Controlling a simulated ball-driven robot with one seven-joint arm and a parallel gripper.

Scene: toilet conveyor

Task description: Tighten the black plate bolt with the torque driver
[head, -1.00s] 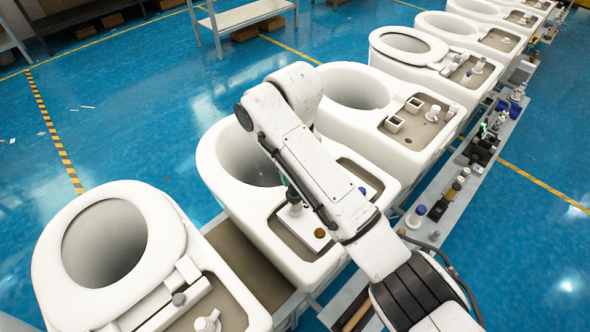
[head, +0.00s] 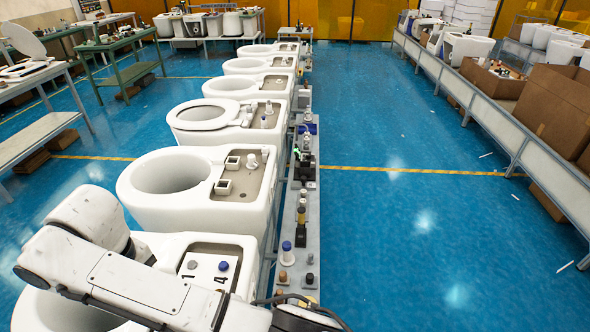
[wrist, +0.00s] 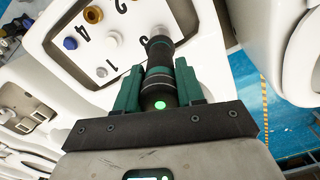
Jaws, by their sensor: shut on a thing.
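In the wrist view my gripper (wrist: 158,86) has its green fingers shut around the black torque driver (wrist: 158,55), which shows a lit green spot on its end. The driver's far end reaches the white plate (wrist: 126,52) beside the printed 3. No black bolt shows; the driver may cover it. In the head view the plate shows with the blue bolt (head: 223,266) and the grey bolt (head: 191,265); my arm hides the gripper and driver.
A row of white toilets (head: 180,174) runs away along the line. A narrow grey shelf (head: 304,215) with small parts stands at their right. Blue floor (head: 420,240) is open farther right, up to a bench with cardboard boxes (head: 555,110). Tables stand at the back left.

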